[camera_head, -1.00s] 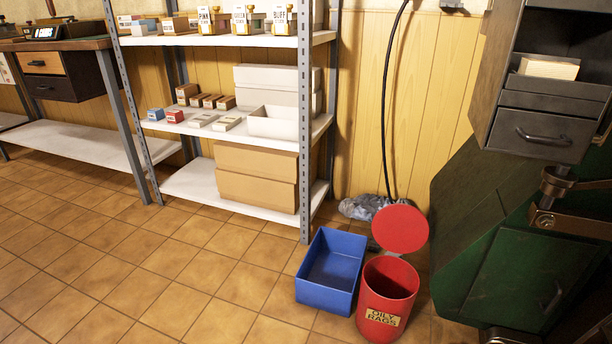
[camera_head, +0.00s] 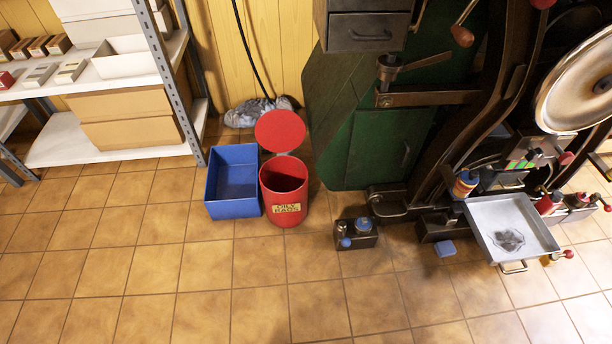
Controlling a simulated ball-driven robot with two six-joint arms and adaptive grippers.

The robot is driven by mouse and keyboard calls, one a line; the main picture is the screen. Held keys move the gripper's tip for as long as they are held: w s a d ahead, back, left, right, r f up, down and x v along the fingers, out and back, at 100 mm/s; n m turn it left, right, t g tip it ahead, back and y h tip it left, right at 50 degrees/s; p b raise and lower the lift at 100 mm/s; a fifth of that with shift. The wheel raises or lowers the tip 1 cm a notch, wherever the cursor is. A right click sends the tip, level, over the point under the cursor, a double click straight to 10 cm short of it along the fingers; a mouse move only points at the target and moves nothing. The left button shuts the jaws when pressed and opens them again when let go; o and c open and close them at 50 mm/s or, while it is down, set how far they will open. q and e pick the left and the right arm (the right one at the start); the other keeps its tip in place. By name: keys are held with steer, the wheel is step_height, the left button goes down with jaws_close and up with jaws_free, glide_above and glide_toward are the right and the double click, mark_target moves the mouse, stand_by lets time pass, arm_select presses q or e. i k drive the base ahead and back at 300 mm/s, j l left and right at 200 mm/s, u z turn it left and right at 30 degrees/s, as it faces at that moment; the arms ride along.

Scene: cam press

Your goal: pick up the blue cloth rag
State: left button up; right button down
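A small flat blue piece (camera_head: 445,248) lies on the tiled floor in front of the press, left of a grey tray; it may be the folded blue cloth rag, but it is too small to be sure. A crumpled grey-blue cloth-like heap (camera_head: 258,111) lies on the floor against the wall, behind the red bin. A crumpled grey patch (camera_head: 508,241) lies in the tray (camera_head: 486,217). Neither of my grippers is in view.
An open red oily-rags bin (camera_head: 284,207) and an empty blue box (camera_head: 236,204) stand by the shelf (camera_head: 104,150). The green and dark press (camera_head: 375,142) fills the upper right. A small dark caddy (camera_head: 356,236) stands before it. The front floor is clear.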

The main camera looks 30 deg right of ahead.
mark_target(445, 249)
steer(key=z, duration=2.15)
steer(key=k, duration=0.3)
